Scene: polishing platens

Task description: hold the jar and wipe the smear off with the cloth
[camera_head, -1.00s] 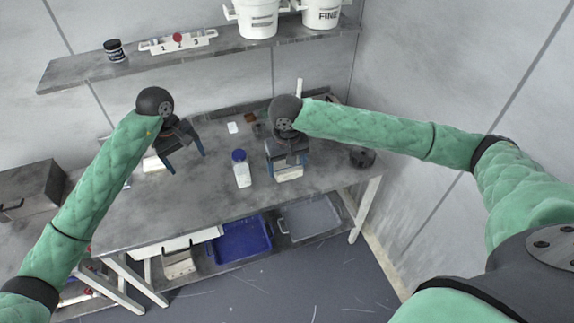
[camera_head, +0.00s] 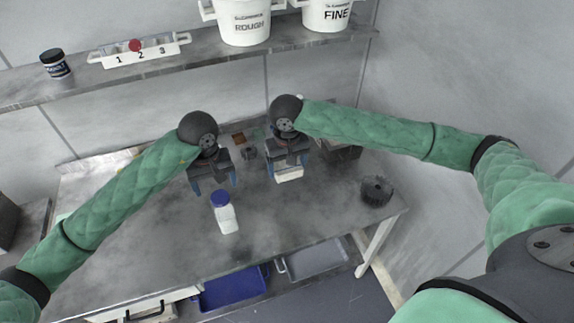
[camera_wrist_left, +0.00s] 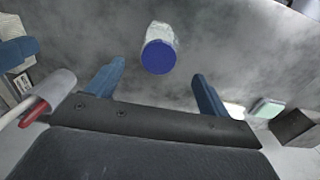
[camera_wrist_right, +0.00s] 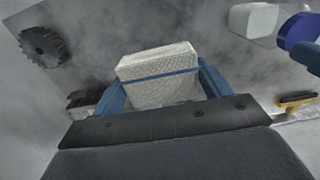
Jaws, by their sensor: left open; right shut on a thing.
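The jar (camera_head: 226,218) is white with a blue lid and stands on the grey bench in the head view. In the left wrist view the jar (camera_wrist_left: 160,48) shows lid-on, beyond and between my open fingers. My left gripper (camera_head: 214,190) is open and empty, just behind the jar and apart from it. My right gripper (camera_head: 288,175) is shut on the cloth (camera_wrist_right: 158,76), a white textured pad with a blue band, held to the right of the jar. The jar (camera_wrist_right: 254,20) is also at the top right of the right wrist view. I cannot make out the smear.
A dark toothed disc (camera_head: 376,191) lies on the bench (camera_head: 150,240) at the right. A shelf above holds a black jar (camera_head: 55,63), a numbered rack (camera_head: 140,50) and white buckets (camera_head: 243,22). The bench's front is clear.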

